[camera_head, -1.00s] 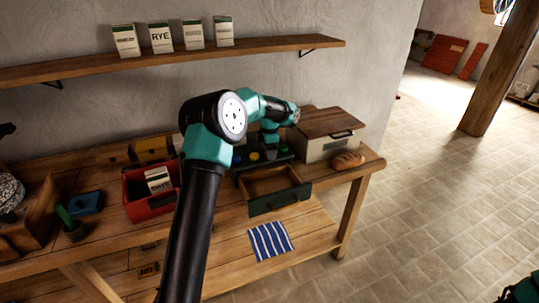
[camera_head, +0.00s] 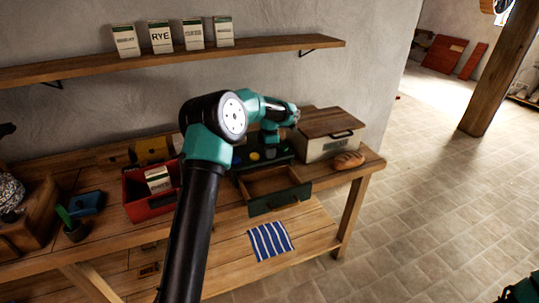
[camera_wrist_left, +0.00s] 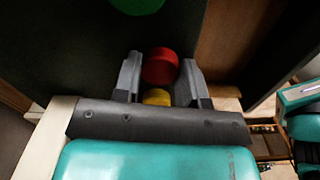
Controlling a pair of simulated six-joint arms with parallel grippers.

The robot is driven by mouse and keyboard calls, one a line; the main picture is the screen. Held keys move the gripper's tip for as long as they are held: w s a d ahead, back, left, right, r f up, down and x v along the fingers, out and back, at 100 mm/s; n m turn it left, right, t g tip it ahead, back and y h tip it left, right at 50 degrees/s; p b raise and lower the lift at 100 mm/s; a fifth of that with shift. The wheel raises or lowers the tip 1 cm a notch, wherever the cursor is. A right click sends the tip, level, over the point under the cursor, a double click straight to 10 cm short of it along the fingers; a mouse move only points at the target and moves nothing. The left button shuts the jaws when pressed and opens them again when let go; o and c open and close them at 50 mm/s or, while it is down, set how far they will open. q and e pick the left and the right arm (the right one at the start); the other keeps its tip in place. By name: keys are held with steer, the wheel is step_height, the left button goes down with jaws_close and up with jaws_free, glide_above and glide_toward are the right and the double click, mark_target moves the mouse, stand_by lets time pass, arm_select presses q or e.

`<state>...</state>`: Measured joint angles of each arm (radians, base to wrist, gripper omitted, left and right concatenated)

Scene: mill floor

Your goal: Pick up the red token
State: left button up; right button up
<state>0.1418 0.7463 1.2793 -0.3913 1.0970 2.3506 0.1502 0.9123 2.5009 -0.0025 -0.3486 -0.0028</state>
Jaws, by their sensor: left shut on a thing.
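A red token (camera_wrist_left: 160,66) sits between the two fingers of my left gripper (camera_wrist_left: 158,82) in the left wrist view, and the gripper is shut on it. In the head view my left gripper (camera_head: 270,152) is over the dark green top of the small drawer unit, and the red token cannot be made out there. A yellow token (camera_wrist_left: 157,97) shows between the fingers, partly hidden by the gripper body. A green token (camera_wrist_left: 137,4) is at the top edge of the wrist view.
The drawer (camera_head: 280,198) below stands open. A bread box (camera_head: 325,145) and a loaf (camera_head: 348,160) are to the right. A red crate (camera_head: 150,206) holding a packet is to the left. A blue box (camera_head: 87,203) and a cactus (camera_head: 73,228) stand further left.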

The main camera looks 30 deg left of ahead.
arm_select(q)
steer(key=shift+c, duration=0.6)
steer(key=shift+r, duration=0.15)
steer(key=shift+s+r, duration=0.1)
steer(key=shift+r, duration=1.6)
steer(key=s+d+r, duration=0.1)
steer(key=s+d, duration=0.7)
steer(key=s, duration=0.5)
steer(key=shift+s+d+r, duration=0.15)
steer(key=shift+s+d, duration=0.05)
steer(key=shift+s, duration=0.05)
steer(key=shift+w, duration=0.1)
steer(key=w+f+m, duration=0.1)
steer(key=m, duration=0.2)
steer(key=w+f+m, duration=0.1)
steer(key=m, duration=0.2)
steer(key=w+f+m, duration=0.1)
steer(key=m, duration=0.3)
steer(key=shift+a+f, duration=0.2)
steer(key=shift+f, duration=0.05)
steer(key=shift+f, duration=0.1)
